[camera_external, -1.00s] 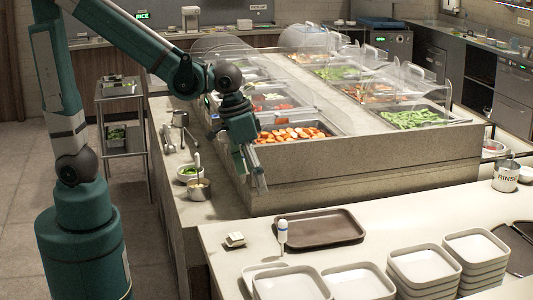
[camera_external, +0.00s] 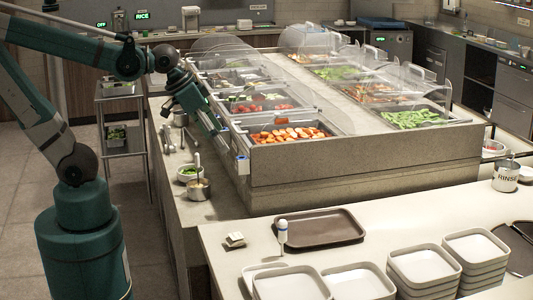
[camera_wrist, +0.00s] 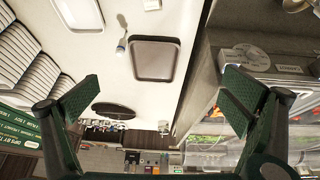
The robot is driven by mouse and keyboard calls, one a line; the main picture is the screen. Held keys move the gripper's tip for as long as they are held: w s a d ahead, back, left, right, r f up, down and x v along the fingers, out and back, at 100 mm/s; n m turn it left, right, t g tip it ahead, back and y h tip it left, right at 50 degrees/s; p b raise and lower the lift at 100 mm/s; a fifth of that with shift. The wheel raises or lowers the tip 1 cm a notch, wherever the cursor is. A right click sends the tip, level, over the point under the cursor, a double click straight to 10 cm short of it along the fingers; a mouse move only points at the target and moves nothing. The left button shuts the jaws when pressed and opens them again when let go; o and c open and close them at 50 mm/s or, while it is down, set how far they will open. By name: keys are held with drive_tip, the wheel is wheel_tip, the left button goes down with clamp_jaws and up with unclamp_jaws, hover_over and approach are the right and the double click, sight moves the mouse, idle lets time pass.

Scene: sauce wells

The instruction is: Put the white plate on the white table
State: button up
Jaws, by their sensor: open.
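Square white plates stand on the white table (camera_external: 390,215) at the front right. One white plate (camera_external: 290,285) is at the front edge, with another white plate (camera_external: 358,284) beside it and two taller stacks (camera_external: 425,264) (camera_external: 475,246) to the right. In the wrist view, the stacked plates (camera_wrist: 25,60) show at the left and a single white plate (camera_wrist: 80,12) at the top. My gripper (camera_external: 240,160) is open and empty beside the food counter, away from the plates. In the wrist view its fingers (camera_wrist: 163,97) are wide apart.
A rinse pot (camera_external: 506,176) stands at the right. The food counter (camera_external: 360,160) with clear covers is beside my gripper.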

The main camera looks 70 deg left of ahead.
drive_tip(key=shift+t+y, duration=0.3)
drive_tip(key=shift+t, duration=0.3)
drive_tip(key=shift+s+a+r, duration=0.25)
drive_tip(key=shift+s+a, duration=0.5)
drive_tip(key=shift+a, duration=0.2)
drive_tip(key=shift+s+a+r, duration=0.2)
drive_tip(key=shift+s+a, duration=0.5)
drive_tip(key=shift+a, duration=0.2)
